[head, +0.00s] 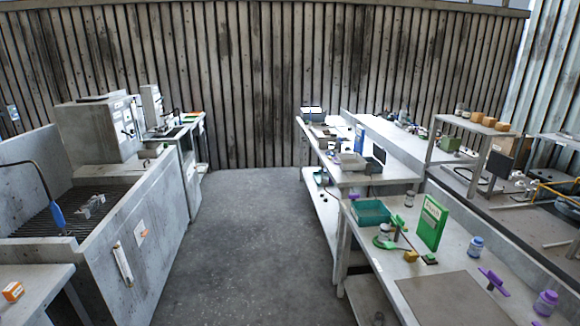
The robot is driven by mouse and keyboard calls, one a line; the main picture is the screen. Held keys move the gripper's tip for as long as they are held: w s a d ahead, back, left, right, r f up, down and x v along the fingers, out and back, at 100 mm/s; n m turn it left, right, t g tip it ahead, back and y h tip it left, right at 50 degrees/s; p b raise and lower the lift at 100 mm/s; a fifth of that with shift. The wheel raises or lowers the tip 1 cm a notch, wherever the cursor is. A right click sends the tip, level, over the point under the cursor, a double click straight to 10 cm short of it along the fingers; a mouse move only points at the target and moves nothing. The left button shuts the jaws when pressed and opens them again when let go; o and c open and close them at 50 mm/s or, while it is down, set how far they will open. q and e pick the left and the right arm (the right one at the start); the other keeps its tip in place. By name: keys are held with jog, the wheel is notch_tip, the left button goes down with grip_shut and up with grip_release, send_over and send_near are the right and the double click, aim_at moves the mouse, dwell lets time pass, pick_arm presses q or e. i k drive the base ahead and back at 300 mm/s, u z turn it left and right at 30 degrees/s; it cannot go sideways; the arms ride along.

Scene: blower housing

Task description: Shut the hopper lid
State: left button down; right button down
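I cannot make out a hopper or its lid for certain in the head view. A grey box-shaped machine (100,130) with a small front panel stands at the left behind a grey tub. The tub (150,215) has a dark grated floor, and a blue-handled nozzle on a bent hose (57,215) rises over it. Neither of my grippers shows, and no arm of mine is in the picture.
An open concrete floor aisle (250,240) runs to the corrugated back wall (250,80). A long workbench (455,295) on the right carries a teal bin (371,213), a green sign (431,222) and jars. An orange box (12,291) sits at the lower left.

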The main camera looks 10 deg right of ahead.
aim_at(379, 153)
jog(key=i, duration=2.35)
jog(key=z, duration=0.5)
